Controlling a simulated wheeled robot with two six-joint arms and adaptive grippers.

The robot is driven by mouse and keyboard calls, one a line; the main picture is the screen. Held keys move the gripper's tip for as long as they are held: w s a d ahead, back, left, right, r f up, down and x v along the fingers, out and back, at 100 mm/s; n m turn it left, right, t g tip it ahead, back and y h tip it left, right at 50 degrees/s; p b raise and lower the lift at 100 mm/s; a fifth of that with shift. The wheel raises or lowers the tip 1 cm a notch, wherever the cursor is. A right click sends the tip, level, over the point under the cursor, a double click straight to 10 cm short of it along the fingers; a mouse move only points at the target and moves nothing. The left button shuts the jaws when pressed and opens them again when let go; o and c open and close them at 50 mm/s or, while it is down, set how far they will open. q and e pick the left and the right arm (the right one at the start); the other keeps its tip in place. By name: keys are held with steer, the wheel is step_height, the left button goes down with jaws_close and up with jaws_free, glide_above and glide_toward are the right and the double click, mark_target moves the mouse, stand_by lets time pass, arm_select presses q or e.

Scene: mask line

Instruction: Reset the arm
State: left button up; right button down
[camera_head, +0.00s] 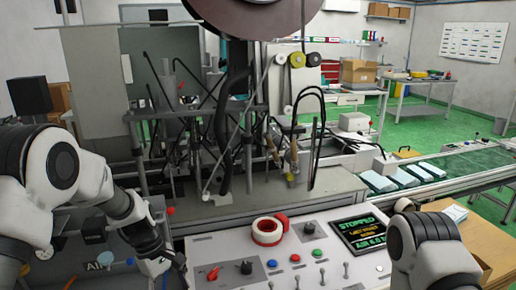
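My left arm comes in from the left edge, and its gripper (174,262) hangs low at the left end of the white control panel (225,250). It is small and dark there, and I cannot tell whether its fingers are open or shut. My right arm shows at the lower right, bent beside the panel's right end; its gripper is out of view. The panel carries a red switch, several buttons and levers, and a dark display (357,232) with green and orange text whose top line reads "STOPPED".
Behind stands the machine with cables and rods. A conveyor (460,166) with several white packs runs at the right. A cardboard box (358,72) sits on a back table. Green floor is free at the back right.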

arm_select(q)
steer(key=s+a+f+m+y, duration=0.35)
steer(key=s+f, duration=0.65)
steer(key=f, duration=0.5)
steer(key=s+f+m+t, duration=0.1)
steer(key=s+f+m, duration=0.2)
steer(key=s, duration=0.6)
steer(key=s+a+f+m, duration=0.1)
steer(key=s+f+m, duration=0.2)
steer(key=s, duration=0.6)
steer(key=shift+m+t, duration=0.4)
steer(key=shift+m, duration=0.45)
